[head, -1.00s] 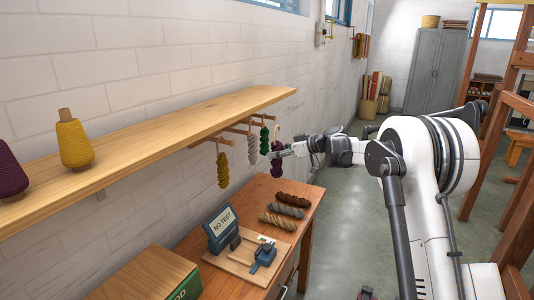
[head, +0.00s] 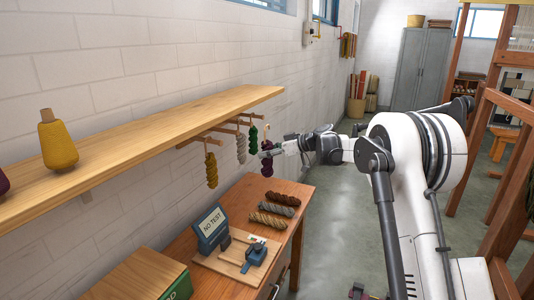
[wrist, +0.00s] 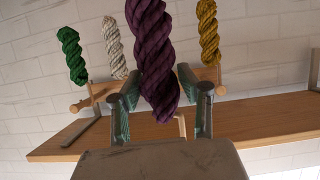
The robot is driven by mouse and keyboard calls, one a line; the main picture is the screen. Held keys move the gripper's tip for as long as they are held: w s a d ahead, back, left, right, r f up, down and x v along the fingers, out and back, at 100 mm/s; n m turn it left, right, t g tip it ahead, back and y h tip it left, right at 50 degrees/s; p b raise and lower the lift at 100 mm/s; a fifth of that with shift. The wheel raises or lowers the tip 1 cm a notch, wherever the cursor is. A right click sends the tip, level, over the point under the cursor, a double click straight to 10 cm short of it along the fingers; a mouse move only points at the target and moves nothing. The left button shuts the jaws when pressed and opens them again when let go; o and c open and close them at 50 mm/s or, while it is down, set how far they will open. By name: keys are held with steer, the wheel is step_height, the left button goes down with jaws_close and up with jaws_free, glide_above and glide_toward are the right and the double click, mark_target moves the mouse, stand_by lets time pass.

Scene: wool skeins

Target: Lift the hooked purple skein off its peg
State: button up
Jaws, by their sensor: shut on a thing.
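The purple skein (head: 267,166) hangs beside the row of pegs under the shelf in the head view, at the right end of the row. In the wrist view the dark purple skein (wrist: 153,60) fills the middle, between the two fingers. My gripper (head: 274,152) is shut on it; it also shows in the wrist view (wrist: 160,100). A thin pinkish hook shows above the skein in the head view. Whether that hook bears on a peg is too small to tell.
Ochre (head: 211,170), pale grey (head: 241,148) and green (head: 253,140) skeins hang from pegs on the shelf (head: 150,130), close to my gripper's left.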

steer(key=shift+s, duration=0.1)
steer(key=s+a, duration=0.1)
steer(key=s+b, duration=0.1)
steer(key=s, duration=0.1)
steer(key=shift+a, duration=0.35)
stand_by(0.3)
steer(key=s+d+b, duration=0.2)
steer(key=s+d, duration=0.4)
steer(key=d, duration=0.6)
steer(key=shift+s+d, duration=0.15)
steer(key=shift+s, duration=0.15)
stand_by(0.6)
steer(key=shift+f, duration=0.1)
